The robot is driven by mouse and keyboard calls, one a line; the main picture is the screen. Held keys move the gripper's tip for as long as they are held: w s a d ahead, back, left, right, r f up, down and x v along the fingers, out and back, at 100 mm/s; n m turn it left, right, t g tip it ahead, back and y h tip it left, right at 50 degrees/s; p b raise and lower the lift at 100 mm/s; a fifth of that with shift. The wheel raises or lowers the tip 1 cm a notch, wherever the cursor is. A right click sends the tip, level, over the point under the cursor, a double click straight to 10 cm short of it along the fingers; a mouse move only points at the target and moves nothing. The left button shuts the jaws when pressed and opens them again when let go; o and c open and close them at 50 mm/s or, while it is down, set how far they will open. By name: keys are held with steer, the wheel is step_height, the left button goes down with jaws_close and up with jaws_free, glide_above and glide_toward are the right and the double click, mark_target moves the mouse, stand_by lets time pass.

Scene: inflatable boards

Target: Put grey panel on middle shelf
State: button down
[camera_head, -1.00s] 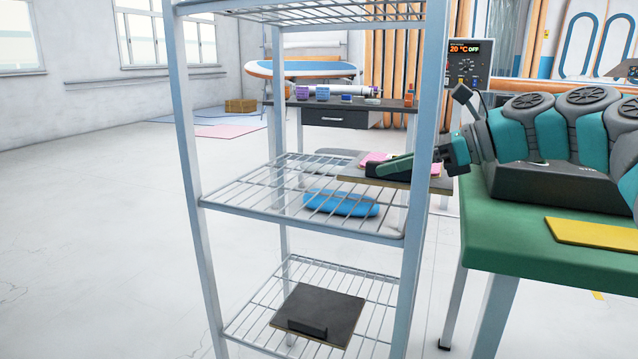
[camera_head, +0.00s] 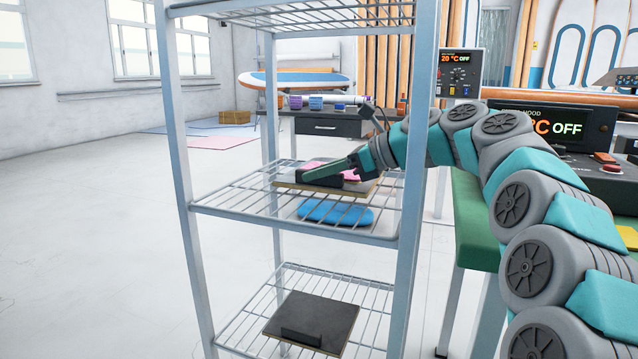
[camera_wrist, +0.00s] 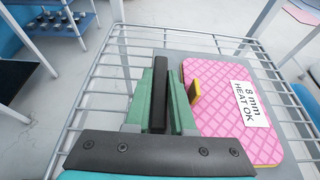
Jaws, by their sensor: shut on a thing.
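My gripper (camera_head: 308,177) is inside the rack at the middle shelf, shut on the dark upright handle of the grey panel (camera_head: 366,187). In the wrist view the green fingers (camera_wrist: 160,78) close around the black handle, and the grey panel (camera_wrist: 205,60) lies flat over the shelf wires. A pink quilted pad (camera_wrist: 215,95) labelled "8 mm HEAT OK" lies on the panel, with a small yellow piece beside the fingers. The middle shelf (camera_head: 225,204) is a wire grid. I cannot tell whether the panel touches the wires.
A blue rounded pad (camera_head: 335,213) shows by the middle shelf wires, below the panel in the picture. A dark board with a handle (camera_head: 315,318) lies on the lower shelf. The front right post (camera_head: 413,200) is close to my arm. A green table (camera_head: 472,222) stands right.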

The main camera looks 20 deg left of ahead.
steer(key=shift+f, duration=0.65)
steer(key=c, duration=0.8)
jaws_free()
steer(key=shift+o, duration=0.2)
steer(key=p+v, duration=0.2)
steer(key=v, duration=1)
steer(key=shift+r, duration=0.1)
